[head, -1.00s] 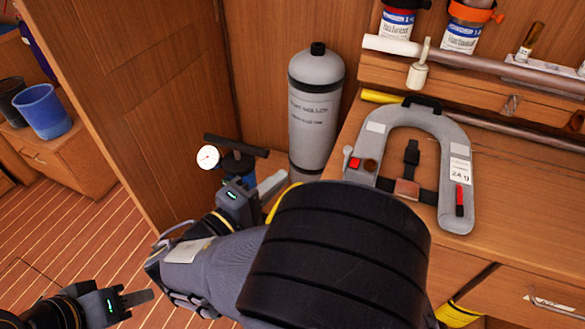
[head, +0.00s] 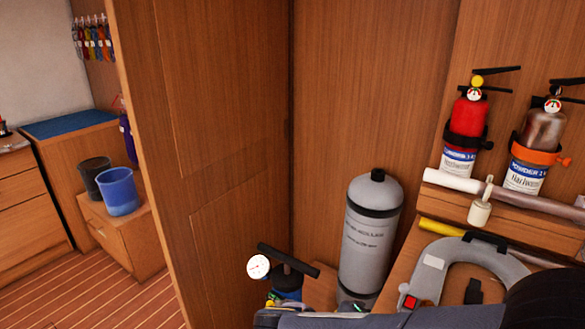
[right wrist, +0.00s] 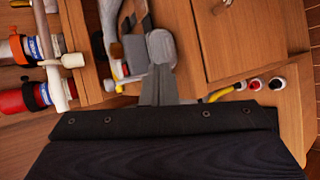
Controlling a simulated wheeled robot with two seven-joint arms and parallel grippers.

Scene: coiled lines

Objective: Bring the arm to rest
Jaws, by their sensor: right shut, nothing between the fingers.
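My right arm crosses the bottom right of the head view. Its gripper (head: 357,307) shows only in part at the lower edge, below the grey cylinder, and its fingertips are not clear there. In the right wrist view my right gripper's grey fingers (right wrist: 160,82) are together, with nothing seen held between them. My left gripper is outside the head view.
A grey cylinder (head: 371,235) and a pump with a gauge (head: 258,266) stand near my right arm. A grey horseshoe buoy (head: 434,267) lies on the wooden counter. Extinguishers (head: 467,125) hang at the right. Blue bucket (head: 119,191) stands left, beyond a wooden partition (head: 215,120).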

